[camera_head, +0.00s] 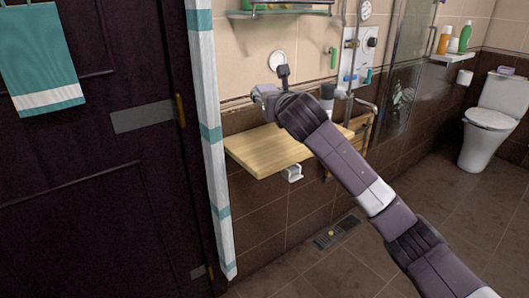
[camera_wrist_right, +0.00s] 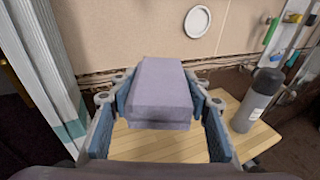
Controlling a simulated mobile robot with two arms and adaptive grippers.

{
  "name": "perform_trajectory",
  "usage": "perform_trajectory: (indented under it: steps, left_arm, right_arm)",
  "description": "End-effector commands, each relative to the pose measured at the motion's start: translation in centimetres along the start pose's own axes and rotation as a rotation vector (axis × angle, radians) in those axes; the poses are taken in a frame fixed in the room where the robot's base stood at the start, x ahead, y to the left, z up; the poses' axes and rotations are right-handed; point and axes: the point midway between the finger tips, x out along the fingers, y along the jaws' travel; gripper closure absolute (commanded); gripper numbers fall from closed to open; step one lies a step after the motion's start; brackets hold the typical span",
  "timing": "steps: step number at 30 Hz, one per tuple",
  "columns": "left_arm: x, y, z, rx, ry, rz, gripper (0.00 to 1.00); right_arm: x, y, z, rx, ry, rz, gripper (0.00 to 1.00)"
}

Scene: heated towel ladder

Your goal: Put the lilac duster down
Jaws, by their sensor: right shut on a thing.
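The lilac duster (camera_wrist_right: 160,95) is a block-shaped thing between the blue-padded fingers of my right gripper (camera_wrist_right: 160,85) in the right wrist view. The gripper is shut on it. A wooden shelf (camera_wrist_right: 150,147) shows below and behind the duster; how much space lies between them is hard to tell. In the head view my right gripper (camera_head: 264,92) is by the tiled wall, above the wooden shelf (camera_head: 258,152). My own wrist mostly hides the duster there. My left gripper is in neither view.
A grey bottle with a dark cap (camera_wrist_right: 258,100) stands on the shelf's right part. A striped curtain (camera_head: 208,120) hangs left of the shelf, beside a dark door (camera_head: 90,200). A glass shelf (camera_head: 280,13) is above. The shelf's left part looks bare.

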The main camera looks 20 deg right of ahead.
Motion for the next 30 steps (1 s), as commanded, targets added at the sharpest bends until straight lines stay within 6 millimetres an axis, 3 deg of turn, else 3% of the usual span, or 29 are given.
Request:
perform_trajectory:
  steps: [1,3,12,30]
  left_arm:
    - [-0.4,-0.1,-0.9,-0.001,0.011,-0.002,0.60]
    - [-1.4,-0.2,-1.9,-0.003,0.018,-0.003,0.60]
    - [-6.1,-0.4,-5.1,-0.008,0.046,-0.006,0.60]
    - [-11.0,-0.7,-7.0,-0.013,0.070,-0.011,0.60]
  right_arm:
    - [0.3,0.1,-2.1,0.002,0.006,0.002,0.74]
    - [0.5,0.1,-4.0,0.002,0.006,0.002,0.74]
    - [1.6,0.2,-10.8,0.002,0.003,0.002,0.74]
    - [2.3,0.1,-16.1,0.000,-0.001,0.001,0.74]
